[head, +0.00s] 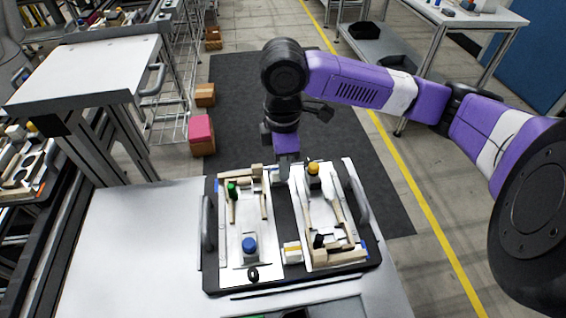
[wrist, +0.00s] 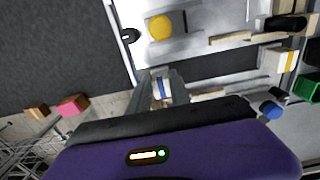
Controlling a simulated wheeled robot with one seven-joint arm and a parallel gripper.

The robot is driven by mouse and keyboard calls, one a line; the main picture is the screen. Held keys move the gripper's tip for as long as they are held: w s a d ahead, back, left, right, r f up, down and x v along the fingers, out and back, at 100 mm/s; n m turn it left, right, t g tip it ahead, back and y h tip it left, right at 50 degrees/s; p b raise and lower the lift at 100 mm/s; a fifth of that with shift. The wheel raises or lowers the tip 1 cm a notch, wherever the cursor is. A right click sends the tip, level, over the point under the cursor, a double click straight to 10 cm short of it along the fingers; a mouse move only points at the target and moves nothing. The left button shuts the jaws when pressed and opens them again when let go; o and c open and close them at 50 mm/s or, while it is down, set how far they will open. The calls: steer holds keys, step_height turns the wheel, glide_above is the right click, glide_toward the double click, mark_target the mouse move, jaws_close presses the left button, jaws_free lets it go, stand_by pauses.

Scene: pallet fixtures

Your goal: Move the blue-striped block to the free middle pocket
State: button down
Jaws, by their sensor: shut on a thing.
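My gripper (head: 283,168) points down at the far end of the dark centre strip of the tray (head: 207,272). In the wrist view its fingers (wrist: 163,90) are shut on the blue-striped block (wrist: 161,88), which is white with a blue band. In the head view the block is mostly hidden by the gripper, and I cannot tell whether it touches the tray. A yellow-striped block (head: 292,252) sits at the near end of the same strip and also shows in the wrist view (wrist: 286,58). The strip's middle (head: 289,218) is bare and dark.
White panels with wooden pieces flank the strip. A yellow-capped item (head: 313,170) stands close right of my gripper; a green-topped one (head: 232,190) and a blue-capped one (head: 249,246) stand left. The tray has raised side handles (head: 207,223). The table (head: 130,235) is clear to the left.

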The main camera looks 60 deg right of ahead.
steer(key=c, duration=1.1)
jaws_free()
steer(key=shift+r, duration=0.15)
step_height(320, 180, up, 8)
steer(key=shift+f, duration=0.2)
